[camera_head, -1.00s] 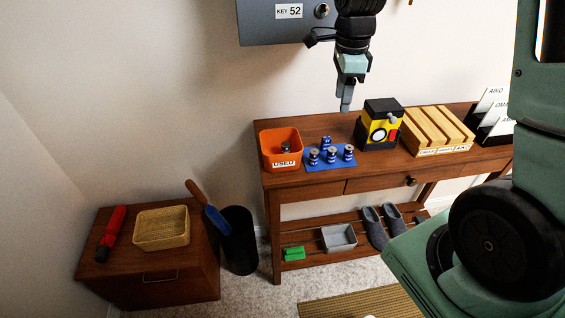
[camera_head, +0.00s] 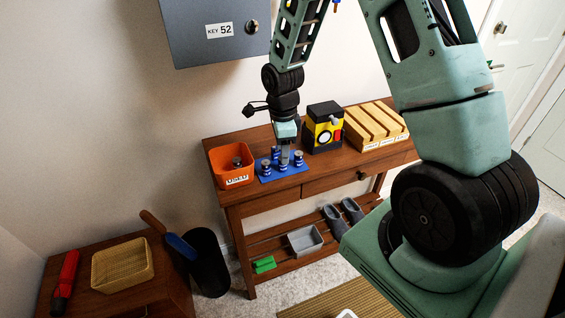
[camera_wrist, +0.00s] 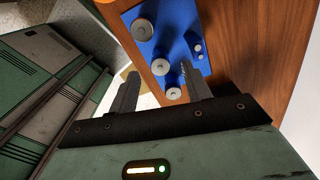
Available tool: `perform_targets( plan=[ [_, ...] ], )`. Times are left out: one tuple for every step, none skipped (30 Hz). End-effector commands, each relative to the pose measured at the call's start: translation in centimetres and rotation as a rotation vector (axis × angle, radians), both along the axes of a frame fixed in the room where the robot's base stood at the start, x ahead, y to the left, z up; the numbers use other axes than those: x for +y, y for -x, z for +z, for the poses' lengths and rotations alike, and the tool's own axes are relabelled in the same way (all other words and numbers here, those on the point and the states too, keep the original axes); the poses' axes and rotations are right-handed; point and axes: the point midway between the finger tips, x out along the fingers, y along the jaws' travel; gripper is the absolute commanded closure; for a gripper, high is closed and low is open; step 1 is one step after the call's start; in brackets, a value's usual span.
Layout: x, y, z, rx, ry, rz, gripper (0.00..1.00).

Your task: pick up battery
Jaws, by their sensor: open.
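Several batteries with pale round tops stand upright on a blue mat (camera_head: 291,173) on the wooden table. In the head view one battery (camera_head: 266,166) is left of my gripper (camera_head: 285,162) and another battery (camera_head: 298,159) is right of it. In the wrist view my gripper (camera_wrist: 160,69) is open, fingers apart. A near battery (camera_wrist: 173,94) and a middle battery (camera_wrist: 160,67) appear between the fingers; a far battery (camera_wrist: 142,30) is beyond them. A blue item with two small pale studs (camera_wrist: 198,51) is at the right. I cannot tell whether the fingers touch any battery.
An orange bin (camera_head: 230,177) labelled USED, with a battery inside, stands left of the mat. A yellow and black device (camera_head: 324,128) and a wooden rack (camera_head: 375,128) stand to the right. A grey key cabinet (camera_head: 205,32) hangs above.

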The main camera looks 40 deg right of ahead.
Motion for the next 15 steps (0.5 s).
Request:
perform_targets(
  plan=[
    [0.0,0.1,-0.7,0.006,-0.001,-0.001,0.51],
    [0.0,0.1,-1.1,0.005,-0.001,0.0,0.51],
    [0.0,0.1,-1.7,0.006,-0.002,-0.001,0.51],
    [0.0,0.1,-2.1,0.005,-0.001,0.001,0.51],
    [0.0,0.1,-2.5,0.004,0.0,0.001,0.51],
    [0.0,0.0,-3.0,0.003,0.0,0.0,0.51],
    [0.0,0.0,-3.2,0.003,0.0,0.0,0.51],
    [0.0,0.0,-3.4,0.002,0.0,0.001,0.51],
    [0.0,0.0,-3.6,0.002,0.0,0.001,0.51],
    [0.0,0.0,-3.7,0.001,0.0,0.001,0.51],
    [0.0,0.0,-3.8,0.0,0.0,0.001,0.51],
    [0.0,0.0,-3.8,0.0,0.0,0.0,0.51],
    [0.0,0.0,-3.8,0.0,0.0,0.0,0.51],
    [0.0,0.0,-3.8,0.0,0.0,0.0,0.51],
    [0.0,0.0,-3.8,0.0,0.0,0.0,0.51]
  ],
)
